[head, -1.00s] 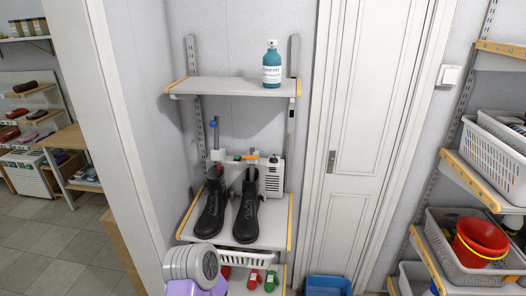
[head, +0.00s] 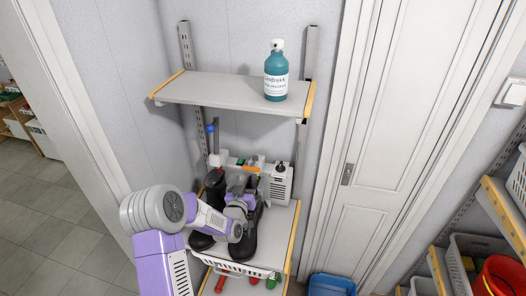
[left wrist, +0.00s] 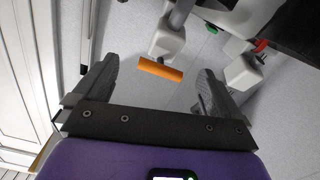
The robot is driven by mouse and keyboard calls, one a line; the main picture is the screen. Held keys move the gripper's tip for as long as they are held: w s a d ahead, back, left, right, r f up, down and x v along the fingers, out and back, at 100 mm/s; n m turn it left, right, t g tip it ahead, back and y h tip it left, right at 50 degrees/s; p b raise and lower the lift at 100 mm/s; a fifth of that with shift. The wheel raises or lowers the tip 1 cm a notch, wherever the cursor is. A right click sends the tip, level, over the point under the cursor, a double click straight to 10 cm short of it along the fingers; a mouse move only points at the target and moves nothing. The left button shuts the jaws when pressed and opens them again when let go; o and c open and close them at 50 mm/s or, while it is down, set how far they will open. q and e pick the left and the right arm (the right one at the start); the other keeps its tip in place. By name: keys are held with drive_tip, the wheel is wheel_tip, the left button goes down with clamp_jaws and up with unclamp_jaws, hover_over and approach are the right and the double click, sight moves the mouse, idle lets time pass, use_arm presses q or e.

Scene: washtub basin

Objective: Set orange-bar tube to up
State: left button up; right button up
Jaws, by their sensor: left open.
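The boot dryer (head: 281,186) is mounted on the wall behind two black boots (head: 246,240). Its orange bar (head: 254,168) shows just above my left gripper (head: 241,184). In the left wrist view the orange bar (left wrist: 160,68) lies across a white joint (left wrist: 166,40), from which a grey tube (left wrist: 180,14) runs to the top edge. My left gripper (left wrist: 157,72) is open, its two fingers on either side of the bar, apart from it. The tube's far end is out of view. My right gripper is not in view.
A blue-tipped tube (head: 211,140) stands upright at the left. The upper shelf (head: 190,88) above holds a teal spray bottle (head: 276,75). Green and red markers sit near the bar; in the left wrist view a red one (left wrist: 261,46) shows. A door (head: 370,190) is at right.

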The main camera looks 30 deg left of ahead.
sight(252, 166)
use_arm(q)
drive_tip(key=shift+w+a+r, duration=0.25)
drive_tip(key=shift+w+r, duration=0.2)
drive_tip(key=shift+s+a+r, duration=0.1)
drive_tip(key=shift+r, duration=0.2)
drive_tip(key=shift+w+a+r+p, duration=0.2)
drive_tip(key=shift+w+a+p, duration=0.05)
drive_tip(key=shift+w+p, duration=0.2)
drive_tip(key=x, duration=0.4)
drive_tip(key=shift+d+f+p, duration=0.1)
drive_tip(key=shift+f+p, duration=0.1)
drive_tip(key=shift+p, duration=0.1)
drive_tip(key=shift+w+r, duration=0.1)
drive_tip(key=shift+w, duration=0.4)
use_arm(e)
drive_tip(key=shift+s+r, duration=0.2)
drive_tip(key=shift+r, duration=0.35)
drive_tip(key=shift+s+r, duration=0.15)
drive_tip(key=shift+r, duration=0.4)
